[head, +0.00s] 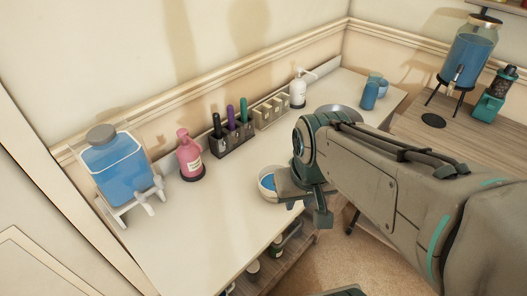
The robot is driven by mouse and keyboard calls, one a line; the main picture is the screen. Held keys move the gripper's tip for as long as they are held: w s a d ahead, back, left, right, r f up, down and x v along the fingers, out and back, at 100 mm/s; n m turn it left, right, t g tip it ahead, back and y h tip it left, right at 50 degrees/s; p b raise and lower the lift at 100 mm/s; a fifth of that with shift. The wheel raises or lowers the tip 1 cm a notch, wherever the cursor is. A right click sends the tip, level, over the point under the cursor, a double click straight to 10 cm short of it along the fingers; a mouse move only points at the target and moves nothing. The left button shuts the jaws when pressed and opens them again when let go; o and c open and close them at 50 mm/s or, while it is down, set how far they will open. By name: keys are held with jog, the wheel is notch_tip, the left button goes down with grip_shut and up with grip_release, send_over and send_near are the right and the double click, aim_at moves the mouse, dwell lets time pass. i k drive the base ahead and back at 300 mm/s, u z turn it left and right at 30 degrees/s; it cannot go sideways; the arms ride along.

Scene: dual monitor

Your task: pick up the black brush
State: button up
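A black upright handle, which looks like the black brush (217,126), stands in the left end of a dark holder (236,145) at the back of the white counter, against the wall. A purple handle (231,118) and a teal handle (243,110) stand to its right in the same holder. The lower ends of all three are hidden. My gripper (307,208) is over the counter's front edge, right of and nearer than the holder, well apart from the brush. Its fingers look spread, with nothing seen between them.
A white bowl with blue contents (268,183) sits by my gripper, partly hidden. A pink bottle (189,155) stands left of the holder, a beige divided box (270,113) right of it. A blue dispenser (117,165) fills the left end. The counter before the holder is clear.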

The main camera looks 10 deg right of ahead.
aim_at(216, 116)
jog(key=u, duration=3.5)
jog(key=k, duration=1.2)
jog(key=z, duration=1.8)
jog(key=i, duration=0.45)
jog(key=u, duration=0.05)
